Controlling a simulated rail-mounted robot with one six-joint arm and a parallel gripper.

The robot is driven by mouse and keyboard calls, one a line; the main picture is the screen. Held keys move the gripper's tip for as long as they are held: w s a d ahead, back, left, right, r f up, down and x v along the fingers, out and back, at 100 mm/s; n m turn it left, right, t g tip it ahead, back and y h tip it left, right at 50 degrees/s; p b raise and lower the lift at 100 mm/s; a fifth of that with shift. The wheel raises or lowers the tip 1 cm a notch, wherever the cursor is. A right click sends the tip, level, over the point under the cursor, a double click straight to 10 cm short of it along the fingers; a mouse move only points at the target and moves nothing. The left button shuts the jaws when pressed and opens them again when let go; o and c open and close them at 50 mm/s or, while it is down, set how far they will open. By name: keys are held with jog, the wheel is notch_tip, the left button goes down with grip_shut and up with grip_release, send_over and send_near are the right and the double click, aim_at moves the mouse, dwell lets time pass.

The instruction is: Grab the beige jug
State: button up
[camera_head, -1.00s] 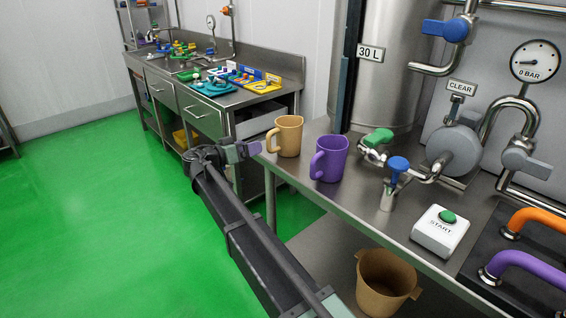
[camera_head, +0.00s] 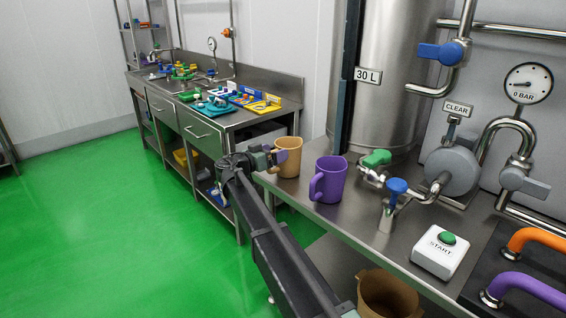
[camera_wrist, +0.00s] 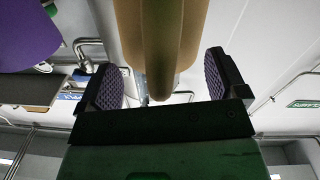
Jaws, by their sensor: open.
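The beige jug (camera_head: 289,157) stands upright at the left end of the steel counter in the head view. My gripper (camera_head: 276,157) is at its left side, by the handle. In the wrist view the beige jug (camera_wrist: 158,40) fills the top middle, and its handle hangs between the two purple-padded fingers of my gripper (camera_wrist: 165,80). The fingers are open, with a gap on both sides of the handle. In the head view my gripper hides part of the handle.
A purple jug (camera_head: 328,180) stands on the counter just right of the beige one. Valves with green (camera_head: 376,158) and blue handles and a START button box (camera_head: 441,253) are further right. A brown bucket (camera_head: 388,294) is below the counter (camera_head: 350,226).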

jog(key=shift+w+d, duration=0.3)
grip_shut()
dwell(0.3)
